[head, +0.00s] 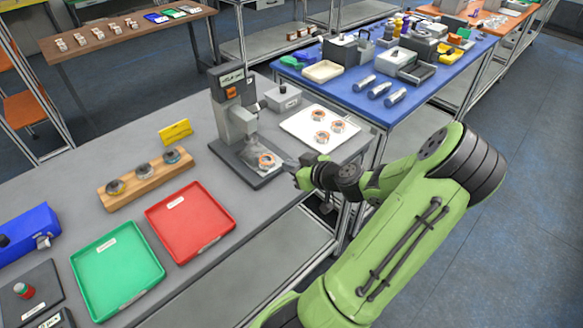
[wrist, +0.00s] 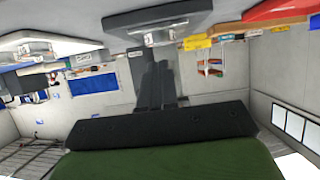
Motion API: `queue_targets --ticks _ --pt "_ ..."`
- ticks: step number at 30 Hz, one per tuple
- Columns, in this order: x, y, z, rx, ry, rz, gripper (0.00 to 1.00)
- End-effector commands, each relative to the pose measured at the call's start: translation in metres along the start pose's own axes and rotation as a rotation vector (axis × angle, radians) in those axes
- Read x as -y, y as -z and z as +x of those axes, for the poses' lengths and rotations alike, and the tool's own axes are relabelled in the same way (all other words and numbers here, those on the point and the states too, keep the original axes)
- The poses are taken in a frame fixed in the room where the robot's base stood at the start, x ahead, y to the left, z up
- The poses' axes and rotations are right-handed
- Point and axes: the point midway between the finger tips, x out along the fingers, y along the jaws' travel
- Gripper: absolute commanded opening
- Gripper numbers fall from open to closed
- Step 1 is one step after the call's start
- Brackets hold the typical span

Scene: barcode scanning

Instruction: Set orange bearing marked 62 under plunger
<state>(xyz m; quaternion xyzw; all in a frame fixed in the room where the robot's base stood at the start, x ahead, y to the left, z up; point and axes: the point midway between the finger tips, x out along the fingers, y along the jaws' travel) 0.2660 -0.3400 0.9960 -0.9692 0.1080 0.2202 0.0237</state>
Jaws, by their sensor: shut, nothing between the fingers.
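An orange-and-silver bearing (head: 267,160) lies on the dark base plate (head: 246,172) of the grey press (head: 235,110), near the plunger. I cannot tell whether it is centred under the plunger, and its marking is too small to read. My gripper (head: 288,164) is beside the bearing, on its right, with the fingers shut and empty. In the wrist view my gripper (wrist: 155,82) shows as dark fingers close together, with no bearing visible between them. More orange bearings (head: 322,137) lie on a white tray (head: 301,123) behind my gripper.
A red tray (head: 168,242), a green tray (head: 92,291) and a wooden holder (head: 125,195) with round parts stand left of the press. A small grey box (head: 283,98) stands behind it. A blue table (head: 350,92) with equipment is beyond.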

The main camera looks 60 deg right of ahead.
Motion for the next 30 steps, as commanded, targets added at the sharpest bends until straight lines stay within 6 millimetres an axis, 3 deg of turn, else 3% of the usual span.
queue_targets --ticks 18,30 --pt "0.001 -0.019 0.066 0.004 0.003 -0.001 0.00" --pt "0.002 -0.018 0.072 0.005 0.004 0.000 0.00"
